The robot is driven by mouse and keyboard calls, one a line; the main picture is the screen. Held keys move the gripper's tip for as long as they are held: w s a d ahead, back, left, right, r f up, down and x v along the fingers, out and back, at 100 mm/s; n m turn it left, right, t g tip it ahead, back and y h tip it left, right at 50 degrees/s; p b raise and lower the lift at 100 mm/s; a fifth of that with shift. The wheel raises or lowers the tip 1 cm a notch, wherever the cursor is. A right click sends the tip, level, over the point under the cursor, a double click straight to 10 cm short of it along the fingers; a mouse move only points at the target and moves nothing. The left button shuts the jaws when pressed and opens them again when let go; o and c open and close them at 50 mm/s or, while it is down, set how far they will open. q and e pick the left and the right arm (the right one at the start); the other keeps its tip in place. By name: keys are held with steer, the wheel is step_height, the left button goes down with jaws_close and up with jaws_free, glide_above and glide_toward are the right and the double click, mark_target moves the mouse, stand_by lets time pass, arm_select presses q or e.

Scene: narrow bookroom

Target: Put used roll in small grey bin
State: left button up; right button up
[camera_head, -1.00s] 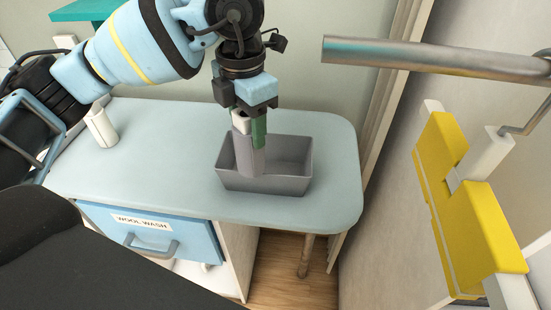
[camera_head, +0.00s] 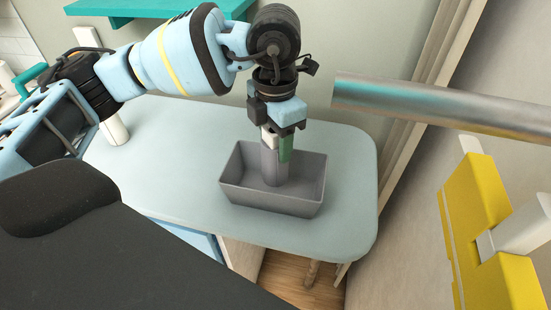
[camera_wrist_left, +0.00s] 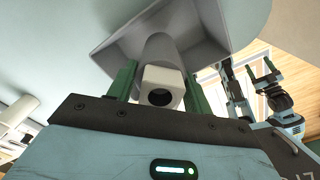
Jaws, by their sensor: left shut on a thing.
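The used roll (camera_head: 269,163) is a grey cylinder with a pale end piece that has a dark hole, seen in the left wrist view (camera_wrist_left: 160,83). My left gripper (camera_head: 277,147) points down over the small grey bin (camera_head: 265,202) and is shut on the roll's upper end. The roll stands roughly upright with its lower part inside the bin walls. I cannot tell whether it touches the bin floor. The bin also shows in the left wrist view (camera_wrist_left: 205,25). My right gripper (camera_wrist_left: 240,78) shows small at the right there; its jaw opening is unclear.
The bin stands on a pale blue desk (camera_head: 170,165) with a rounded right end. A white roll-like object (camera_head: 115,130) stands at the desk's left. A metal bar (camera_head: 440,105) and a yellow item (camera_head: 475,225) are at the right. Desk around the bin is clear.

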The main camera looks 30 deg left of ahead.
mark_target(275, 158)
arm_select(q)
steer(key=shift+f, duration=0.2)
step_height(275, 158, down, 4)
steer(key=shift+f, duration=0.35)
arm_select(e)
steer(key=shift+w+r, duration=0.25)
steer(key=shift+w, duration=0.15)
arm_select(q)
steer(key=shift+f, duration=0.1)
arm_select(e)
steer(key=shift+s+f, duration=0.15)
steer(key=shift+f, duration=0.05)
arm_select(q)
steer(key=o, duration=1.3)
arm_select(e)
steer(key=shift+s, duration=0.1)
